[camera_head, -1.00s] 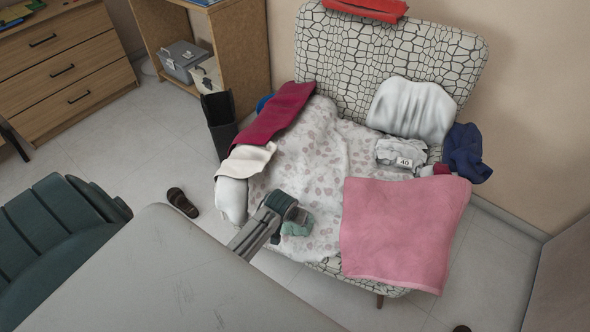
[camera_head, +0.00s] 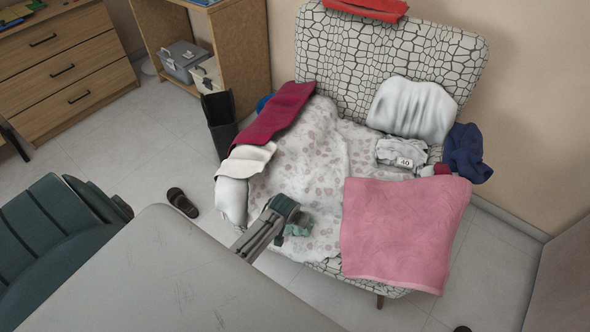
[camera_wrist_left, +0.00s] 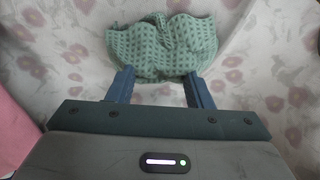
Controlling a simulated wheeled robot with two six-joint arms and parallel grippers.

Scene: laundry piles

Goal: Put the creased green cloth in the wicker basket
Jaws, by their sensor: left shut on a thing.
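The green cloth (camera_head: 300,225) is a small, creased, waffle-textured bundle near the front of the seat, over the patterned throw. It shows in the left wrist view (camera_wrist_left: 160,45), bunched at the ends of my fingers. My left gripper (camera_head: 291,217) is shut on this cloth, and its two blue fingers (camera_wrist_left: 158,85) reach its lower edge from both sides. I cannot tell whether the cloth still touches the throw. My right gripper is not in view. I cannot make out a wicker basket in these frames.
The sofa (camera_head: 390,50) holds a pink blanket (camera_head: 405,232), a dark red cloth (camera_head: 275,120), a white cushion (camera_head: 412,110) and a dark blue cloth (camera_head: 466,152). A tabletop (camera_head: 170,280) and green chair (camera_head: 45,225) are at the near left. A shoe (camera_head: 182,202) lies on the floor.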

